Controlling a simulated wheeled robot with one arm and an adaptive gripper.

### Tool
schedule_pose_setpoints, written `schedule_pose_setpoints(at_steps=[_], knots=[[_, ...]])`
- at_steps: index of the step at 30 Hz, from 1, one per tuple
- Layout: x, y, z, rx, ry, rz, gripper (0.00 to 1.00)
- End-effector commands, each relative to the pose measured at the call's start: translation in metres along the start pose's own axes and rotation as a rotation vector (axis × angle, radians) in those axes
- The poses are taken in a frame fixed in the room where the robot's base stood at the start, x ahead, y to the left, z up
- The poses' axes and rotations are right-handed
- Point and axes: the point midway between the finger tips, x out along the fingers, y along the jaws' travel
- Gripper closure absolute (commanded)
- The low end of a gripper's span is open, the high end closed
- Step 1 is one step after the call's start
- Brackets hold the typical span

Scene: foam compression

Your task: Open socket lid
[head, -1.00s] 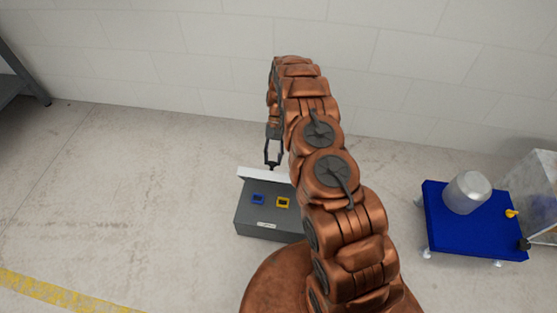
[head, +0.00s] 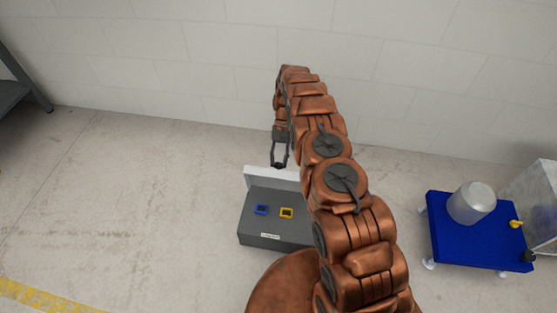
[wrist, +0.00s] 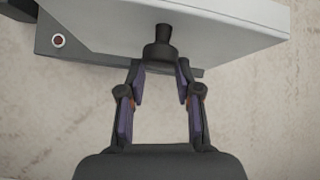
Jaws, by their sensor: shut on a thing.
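A grey socket box (head: 262,226) stands on the floor in the head view, with a blue socket (head: 261,210) and a yellow socket (head: 286,213) on its top. Its white lid (head: 262,178) stands raised along the back edge, so both sockets are uncovered. My gripper (head: 279,165) is at the lid's upper edge. In the wrist view, the fingers (wrist: 160,72) are on both sides of a dark knob (wrist: 159,52) on the pale lid (wrist: 220,22), shut on it. My arm hides the right end of the box and lid.
A white block wall (head: 150,65) runs behind. A dark shelf (head: 12,92) is at the far left. The floor (head: 130,190) left of the box is clear.

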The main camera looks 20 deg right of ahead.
Motion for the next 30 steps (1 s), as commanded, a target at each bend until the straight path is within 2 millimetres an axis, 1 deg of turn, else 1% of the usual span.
schedule_pose_setpoints(at_steps=[1, 2, 3, 10, 23, 30], knots=[[0.001, 0.008, -0.001, 0.01, -0.003, 0.007, 1.0], [0.001, 0.008, 0.0, 0.01, -0.003, 0.007, 1.0], [0.001, 0.008, 0.0, 0.01, -0.003, 0.007, 0.65], [0.001, 0.004, 0.001, 0.004, -0.004, 0.009, 0.41], [-0.001, 0.0, 0.002, -0.001, -0.003, 0.008, 0.4], [-0.015, -0.002, 0.013, 0.0, -0.003, 0.007, 0.4]])
